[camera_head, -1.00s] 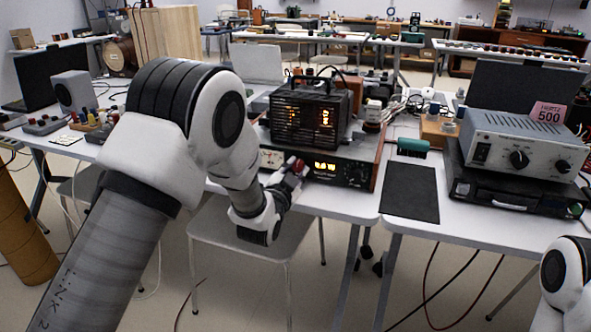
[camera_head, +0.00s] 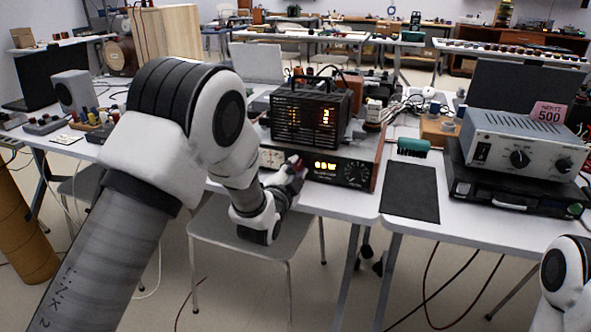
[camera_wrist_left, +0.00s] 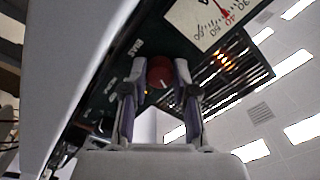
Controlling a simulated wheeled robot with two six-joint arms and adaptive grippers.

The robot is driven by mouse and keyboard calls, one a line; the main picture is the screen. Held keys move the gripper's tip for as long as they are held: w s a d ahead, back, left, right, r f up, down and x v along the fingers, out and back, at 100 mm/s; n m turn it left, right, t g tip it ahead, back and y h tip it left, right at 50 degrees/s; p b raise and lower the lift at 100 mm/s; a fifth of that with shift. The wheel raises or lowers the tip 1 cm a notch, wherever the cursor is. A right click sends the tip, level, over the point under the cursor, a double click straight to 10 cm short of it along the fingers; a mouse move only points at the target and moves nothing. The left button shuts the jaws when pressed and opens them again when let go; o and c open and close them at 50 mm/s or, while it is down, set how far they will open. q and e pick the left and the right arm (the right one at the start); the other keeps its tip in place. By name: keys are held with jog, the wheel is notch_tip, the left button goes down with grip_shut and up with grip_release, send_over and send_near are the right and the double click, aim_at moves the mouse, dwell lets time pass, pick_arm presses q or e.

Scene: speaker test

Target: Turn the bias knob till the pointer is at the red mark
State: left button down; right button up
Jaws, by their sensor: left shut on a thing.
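The amplifier (camera_head: 322,198) stands at the front edge of the table, with a lit display and a black dial on its front panel. My left gripper (camera_head: 297,172) is at the left part of this panel. In the left wrist view, my left gripper (camera_wrist_left: 159,80) is shut on the round red bias knob (camera_wrist_left: 159,70), one finger on each side. A white line shows on the knob's face. A cream meter (camera_wrist_left: 208,18) with a red needle and a scale sits beside the knob; its red mark cannot be made out. My right gripper is out of view.
A black caged unit (camera_head: 305,115) with glowing tubes sits on top of the amplifier. To the right are a dark mat (camera_head: 411,192), a green cylinder (camera_head: 413,146) and a grey generator (camera_head: 525,143). A chair (camera_head: 250,240) stands below the table edge.

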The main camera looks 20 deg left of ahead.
pick_arm(q)
jog(key=c, duration=0.9)
grip_release()
jog(key=s, duration=1.2)
jog(key=shift+a, duration=0.2)
